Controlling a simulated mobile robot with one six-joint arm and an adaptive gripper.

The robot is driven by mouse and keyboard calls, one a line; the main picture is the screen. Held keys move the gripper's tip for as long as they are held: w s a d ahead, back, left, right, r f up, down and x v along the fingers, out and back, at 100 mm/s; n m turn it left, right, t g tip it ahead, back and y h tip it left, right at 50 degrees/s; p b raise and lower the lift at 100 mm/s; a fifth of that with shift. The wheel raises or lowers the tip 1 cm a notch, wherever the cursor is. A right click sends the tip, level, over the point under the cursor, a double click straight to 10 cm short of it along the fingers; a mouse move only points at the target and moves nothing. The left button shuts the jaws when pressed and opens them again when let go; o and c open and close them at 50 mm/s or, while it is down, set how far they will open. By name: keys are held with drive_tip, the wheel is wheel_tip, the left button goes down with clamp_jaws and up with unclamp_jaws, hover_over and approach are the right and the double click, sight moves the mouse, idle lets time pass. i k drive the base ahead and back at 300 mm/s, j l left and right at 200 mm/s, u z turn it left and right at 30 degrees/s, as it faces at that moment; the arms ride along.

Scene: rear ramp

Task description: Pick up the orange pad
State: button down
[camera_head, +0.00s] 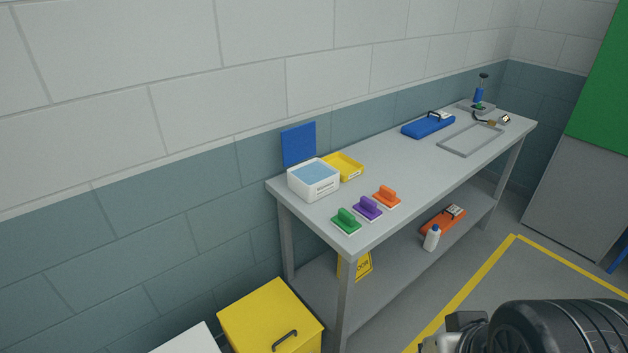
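The orange pad (386,196) lies on the grey workbench (420,182), near its front edge toward the left end. It has an orange handle on top of a pale base. A purple pad (367,208) and a green pad (345,221) of the same shape lie in a row to its left, closer to the near corner. Part of my arm shows at the lower right, well away from the pads. My gripper's fingers do not show.
A white box (314,191) with a blue inside and a yellow tray (344,166) stand behind the pads. A blue case (428,127) and a grey frame (470,153) lie farther along. A yellow bin (270,317) stands by the bench. Floor right of the bench is open.

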sight(386, 198)
drive_tip(key=i+l, duration=0.5)
drive_tip(key=i, duration=0.15)
drive_tip(key=i+l+u, duration=0.15)
drive_tip(key=i+l, duration=0.35)
drive_tip(key=i, duration=0.15)
drive_tip(key=i+j, duration=0.3)
drive_tip(key=i, duration=0.15)
